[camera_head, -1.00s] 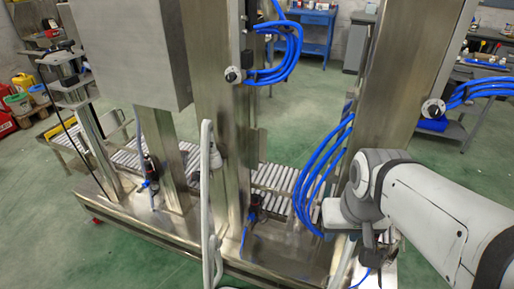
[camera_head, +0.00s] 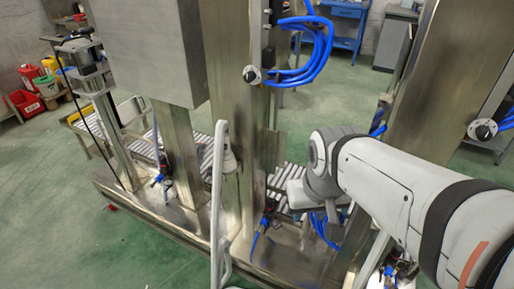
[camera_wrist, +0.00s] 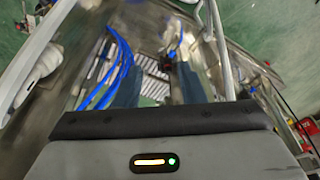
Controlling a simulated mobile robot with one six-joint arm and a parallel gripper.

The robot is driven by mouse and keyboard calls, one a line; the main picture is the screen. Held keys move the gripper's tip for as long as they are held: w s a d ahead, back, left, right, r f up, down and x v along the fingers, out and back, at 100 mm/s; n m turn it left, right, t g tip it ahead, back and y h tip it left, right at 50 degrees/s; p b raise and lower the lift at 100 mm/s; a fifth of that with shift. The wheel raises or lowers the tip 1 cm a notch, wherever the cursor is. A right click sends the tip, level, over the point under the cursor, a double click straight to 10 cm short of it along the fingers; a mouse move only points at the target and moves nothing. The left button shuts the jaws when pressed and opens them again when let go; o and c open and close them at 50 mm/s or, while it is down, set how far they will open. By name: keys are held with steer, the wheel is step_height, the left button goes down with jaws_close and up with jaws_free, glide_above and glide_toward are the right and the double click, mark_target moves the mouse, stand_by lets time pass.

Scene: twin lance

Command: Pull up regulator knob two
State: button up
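Small dark regulators with blue fittings sit low on the steel frame in the head view: one at the left (camera_head: 161,181), one in the middle (camera_head: 266,221), and one at the lower right (camera_head: 390,270). No number labels can be read, so I cannot tell which is knob two. My gripper (camera_wrist: 159,86) is open and empty in the wrist view, its two fingers apart. A blurred dark and blue fitting (camera_wrist: 174,52) shows beyond the fingers. In the head view, my gripper is mostly hidden by my wrist, right of the middle regulator and apart from it.
Steel posts (camera_head: 236,120) and a grey upright rail (camera_head: 219,205) stand close to the middle regulator. Blue hoses (camera_head: 318,50) loop from a post, and more blue hoses (camera_wrist: 118,65) pass beside my left finger. A roller conveyor (camera_head: 198,150) runs behind.

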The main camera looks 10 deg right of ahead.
steer(key=shift+o, duration=1.3)
steer(key=shift+w+f+b, duration=0.3)
steer(key=shift+f, duration=0.05)
steer(key=shift+o, duration=1)
steer(key=w+a+f+n+b, duration=0.1)
steer(key=w+f+b, duration=1.2)
steer(key=w+f, duration=0.2)
steer(key=shift+w+a+t+y, duration=0.25)
steer(key=shift+w+t+y, duration=0.15)
steer(key=shift+w, duration=0.15)
steer(key=n+t+b, duration=0.1)
steer(key=b, duration=0.9)
glide_above(271, 203)
steer(key=s, duration=0.3)
step_height(271, 203, down, 18)
steer(key=x, duration=0.2)
steer(key=b+x, duration=0.1)
steer(key=x, duration=0.5)
steer(key=shift+w+d+r+b, duration=0.1)
steer(key=shift+w+d+b, duration=0.1)
steer(key=shift+b, duration=0.2)
jaws_close()
